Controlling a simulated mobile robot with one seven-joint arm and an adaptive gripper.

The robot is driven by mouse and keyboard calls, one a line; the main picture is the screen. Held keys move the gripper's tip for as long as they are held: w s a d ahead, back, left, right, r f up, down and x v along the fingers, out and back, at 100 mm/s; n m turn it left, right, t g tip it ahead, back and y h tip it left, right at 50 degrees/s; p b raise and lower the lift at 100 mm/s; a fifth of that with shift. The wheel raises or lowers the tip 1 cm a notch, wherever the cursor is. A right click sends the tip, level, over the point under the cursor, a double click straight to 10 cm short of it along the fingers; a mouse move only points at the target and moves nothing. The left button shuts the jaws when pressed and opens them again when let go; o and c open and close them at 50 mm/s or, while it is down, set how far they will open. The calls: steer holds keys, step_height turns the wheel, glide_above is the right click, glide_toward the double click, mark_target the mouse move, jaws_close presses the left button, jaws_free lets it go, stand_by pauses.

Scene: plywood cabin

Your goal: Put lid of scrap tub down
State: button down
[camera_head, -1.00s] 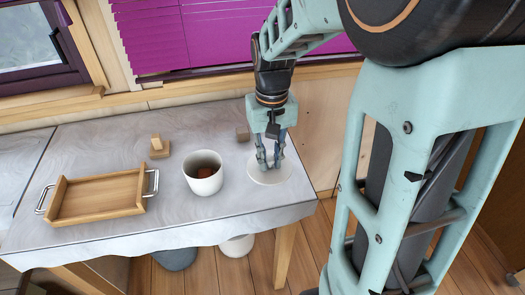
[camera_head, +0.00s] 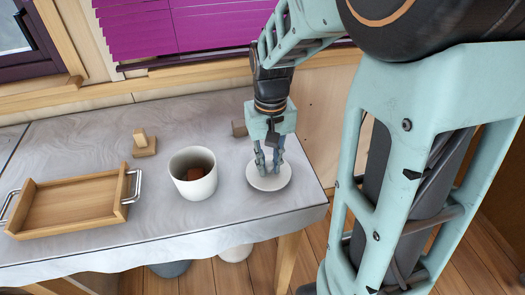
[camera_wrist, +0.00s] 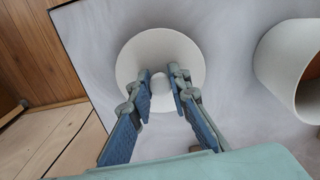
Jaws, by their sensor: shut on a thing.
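The lid (camera_head: 281,183) is a round white disc with a small knob, at the right end of the table. In the wrist view the lid (camera_wrist: 188,50) lies under my fingers with its knob (camera_wrist: 161,82) between the fingertips. My gripper (camera_head: 269,171) points down and is shut on the lid's knob. The lid is level and at or close to the tabletop; I cannot tell whether it touches. The white scrap tub (camera_head: 196,187) stands open to the left of the lid, with reddish-brown scraps (camera_head: 194,173) inside. The tub also shows at the right of the wrist view (camera_wrist: 274,62).
A wooden tray (camera_head: 70,226) with metal handles lies at the left of the table. A small wooden piece (camera_head: 144,146) stands behind the tub, and a brown block (camera_head: 239,128) sits behind my gripper. The table's (camera_head: 225,222) right edge is close to the lid.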

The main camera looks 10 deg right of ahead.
mark_target(269, 164)
steer(key=shift+f, duration=0.35)
steer(key=c, duration=1.8)
jaws_free()
steer(key=shift+r, duration=0.1)
step_height(269, 164, up, 13)
steer(key=shift+f+p, duration=0.15)
steer(key=shift+p, duration=0.45)
